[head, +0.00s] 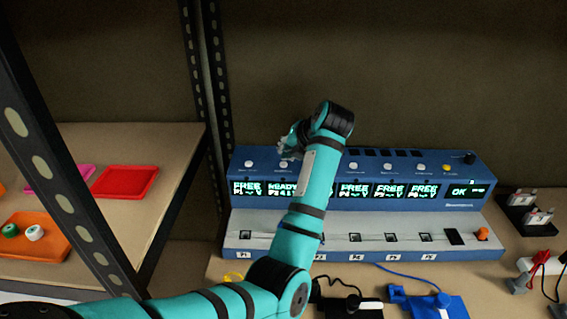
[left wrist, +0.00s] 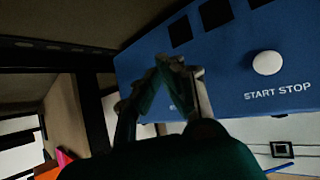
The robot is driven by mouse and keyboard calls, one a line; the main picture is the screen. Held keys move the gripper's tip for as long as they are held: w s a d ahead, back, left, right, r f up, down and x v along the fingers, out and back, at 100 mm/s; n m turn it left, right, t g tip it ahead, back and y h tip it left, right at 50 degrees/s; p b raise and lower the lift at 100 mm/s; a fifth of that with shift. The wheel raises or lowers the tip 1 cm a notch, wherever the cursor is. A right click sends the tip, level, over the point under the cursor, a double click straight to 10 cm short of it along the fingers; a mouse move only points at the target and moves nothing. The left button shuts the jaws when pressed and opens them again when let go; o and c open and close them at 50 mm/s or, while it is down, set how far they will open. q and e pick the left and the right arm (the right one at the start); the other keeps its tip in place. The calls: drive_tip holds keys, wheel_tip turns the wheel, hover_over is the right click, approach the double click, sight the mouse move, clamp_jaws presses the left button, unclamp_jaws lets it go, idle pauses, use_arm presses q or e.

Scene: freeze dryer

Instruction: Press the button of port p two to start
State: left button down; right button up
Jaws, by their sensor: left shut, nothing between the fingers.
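The blue dryer station (head: 470,170) stands on the bench, with a row of white buttons above small displays. The display second from the left reads READY (head: 283,189); the white button (head: 283,164) above it is partly covered by my left gripper (head: 287,148). The P2 label below is hidden behind my arm. In the left wrist view a round white button (left wrist: 266,62) marked START STOP sits right of my left gripper (left wrist: 178,66), whose fingers are together and empty. Whether the fingertips touch the panel is unclear. My right gripper is out of view.
Other displays read FREE, and the far right one reads OK (head: 460,191). Cables and blue parts (head: 435,305) lie in front of the station. Black holders (head: 528,212) stand at right. A rack post (head: 208,80) and shelf with a red tray (head: 125,182) are left.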

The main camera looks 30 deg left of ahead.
sight(286, 162)
use_arm(q)
drive_tip(key=shift+f, duration=0.2)
idle(0.5)
drive_tip(key=shift+f, duration=0.4)
idle(0.3)
drive_tip(key=shift+r+p, duration=0.3)
drive_tip(key=shift+r, duration=0.3)
wheel_tip(286, 162, up, 6)
drive_tip(key=p, duration=0.4)
idle(0.3)
idle(0.6)
